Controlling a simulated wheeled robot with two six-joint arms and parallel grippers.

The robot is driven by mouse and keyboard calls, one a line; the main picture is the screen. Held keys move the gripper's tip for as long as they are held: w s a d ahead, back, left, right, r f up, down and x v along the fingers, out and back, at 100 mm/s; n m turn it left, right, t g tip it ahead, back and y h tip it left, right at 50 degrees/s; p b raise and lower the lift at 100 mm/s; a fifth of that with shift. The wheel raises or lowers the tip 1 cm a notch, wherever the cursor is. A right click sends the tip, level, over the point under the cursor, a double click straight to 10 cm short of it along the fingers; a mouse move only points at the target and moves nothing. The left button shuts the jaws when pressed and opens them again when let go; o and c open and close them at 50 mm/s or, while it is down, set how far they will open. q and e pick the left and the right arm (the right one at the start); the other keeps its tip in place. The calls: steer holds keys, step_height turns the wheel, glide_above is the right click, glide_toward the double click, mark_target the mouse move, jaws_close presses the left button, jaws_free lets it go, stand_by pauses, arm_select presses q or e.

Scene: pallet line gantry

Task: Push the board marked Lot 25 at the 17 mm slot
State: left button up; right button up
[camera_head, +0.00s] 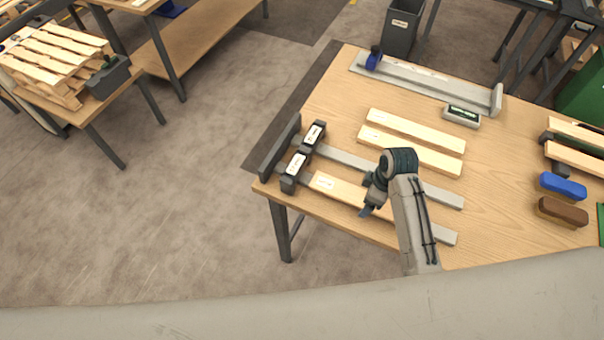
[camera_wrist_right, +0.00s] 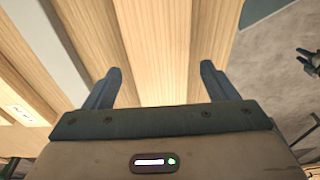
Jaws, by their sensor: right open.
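A pale wooden board (camera_head: 341,190) lies along the near side of the table, its left end by a black block with labels (camera_head: 297,168). Its white label is too small to read, so I cannot confirm Lot 25 or which slot is 17 mm. My right gripper (camera_head: 366,211) is over the board's right part and hides some of it. In the right wrist view my gripper (camera_wrist_right: 156,82) is open, with nothing held between its fingers and wood grain beyond them. Whether the fingers touch the board is unclear. My left gripper is not visible in the head view.
Grey rails (camera_head: 440,194) run along the table near the board. Two more pale boards (camera_head: 418,131) lie behind. A long grey fixture (camera_head: 430,82), a small display box (camera_head: 462,116), a blue block (camera_head: 562,186) and a brown block (camera_head: 562,211) are also on the table.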

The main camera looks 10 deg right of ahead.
steer(key=r, duration=0.2)
steer(key=r+b, duration=0.1)
steer(key=r, duration=0.2)
steer(key=d+r+b, duration=0.1)
steer(key=r, duration=0.1)
steer(key=shift+s+r, duration=0.15)
steer(key=shift+s, duration=0.05)
steer(key=r, duration=0.1)
steer(key=r+p, duration=0.2)
steer(key=shift+s+d+r, duration=0.1)
steer(key=shift+s+d, duration=0.15)
